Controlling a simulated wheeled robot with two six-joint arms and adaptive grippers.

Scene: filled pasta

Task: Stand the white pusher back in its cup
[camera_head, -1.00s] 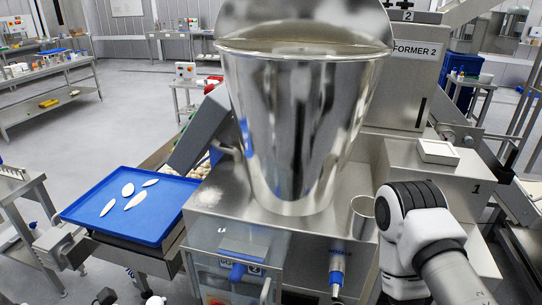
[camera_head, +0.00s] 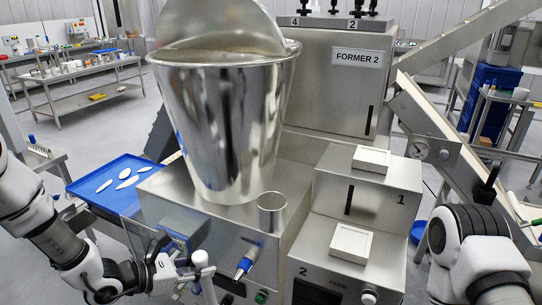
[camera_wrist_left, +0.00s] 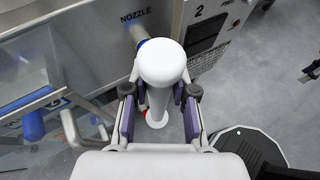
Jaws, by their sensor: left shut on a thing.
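The white pusher (camera_head: 201,262) has a rounded head and a thin stem. My left gripper (camera_head: 182,276) is shut on it, in front of the machine at the lower left of the head view. In the left wrist view the pusher (camera_wrist_left: 161,62) stands between the two fingers (camera_wrist_left: 160,100), its round head toward the camera and its stem leading down to a small foot. The steel cup (camera_head: 271,212) stands on the machine's top, right of the large hopper, with its mouth up. The gripper and pusher are apart from it, lower and to the left. My right gripper is out of view.
A tall steel hopper (camera_head: 225,125) stands behind and left of the cup. A nozzle with a blue collar (camera_head: 246,264) sticks out from the machine front, right of the pusher. A blue tray (camera_head: 110,187) with several white pieces lies at the left.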

